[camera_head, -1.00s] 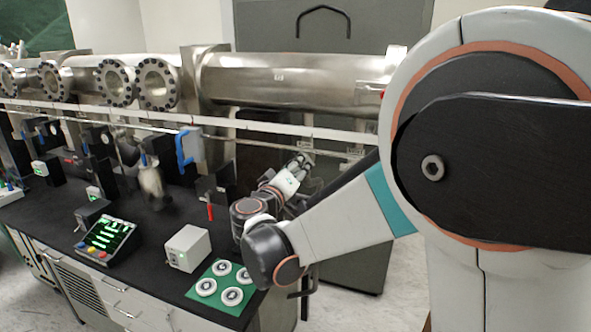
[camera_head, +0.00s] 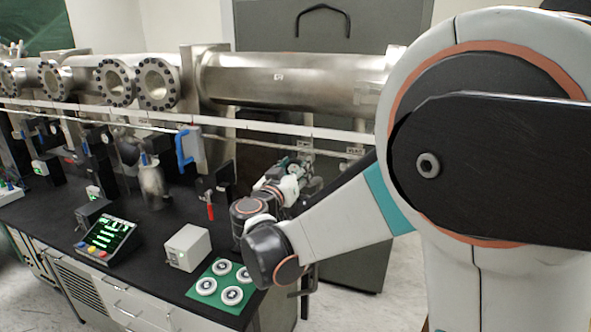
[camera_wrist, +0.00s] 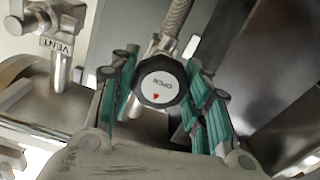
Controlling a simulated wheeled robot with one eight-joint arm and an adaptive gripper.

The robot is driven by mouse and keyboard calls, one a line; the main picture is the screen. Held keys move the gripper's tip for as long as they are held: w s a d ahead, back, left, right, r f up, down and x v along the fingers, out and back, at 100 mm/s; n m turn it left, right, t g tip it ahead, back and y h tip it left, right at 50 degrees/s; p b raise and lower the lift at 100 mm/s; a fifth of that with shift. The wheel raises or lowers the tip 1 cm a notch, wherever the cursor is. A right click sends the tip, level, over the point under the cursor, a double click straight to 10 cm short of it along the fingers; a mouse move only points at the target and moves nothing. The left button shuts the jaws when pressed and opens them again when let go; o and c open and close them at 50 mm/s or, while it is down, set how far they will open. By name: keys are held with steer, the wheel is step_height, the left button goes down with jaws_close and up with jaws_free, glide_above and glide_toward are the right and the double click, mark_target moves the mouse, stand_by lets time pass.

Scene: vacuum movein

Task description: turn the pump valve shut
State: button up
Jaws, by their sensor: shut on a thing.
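A round valve knob (camera_wrist: 160,82) sits between my fingers in the wrist view. It has a dark rim and a white face marked OPEN with a red arrowhead. A ribbed metal hose runs up behind it. My gripper (camera_wrist: 158,75) is shut on this knob, with teal finger pads on its left and right sides. No name plate for this knob is readable. In the head view my gripper (camera_head: 297,170) is below the large steel pipe, beyond the bench's right end; the knob cannot be made out clearly there.
The steel pipe (camera_head: 290,80) and a white rail (camera_head: 270,126) run above my gripper. The black bench (camera_head: 150,225) carries a grey box (camera_head: 187,247) and a green mat (camera_head: 218,266) with white discs.

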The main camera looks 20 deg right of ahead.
steer(key=shift+f, duration=0.1)
stand_by(0.3)
steer(key=o, duration=1.1)
steer(key=shift+c, duration=0.2)
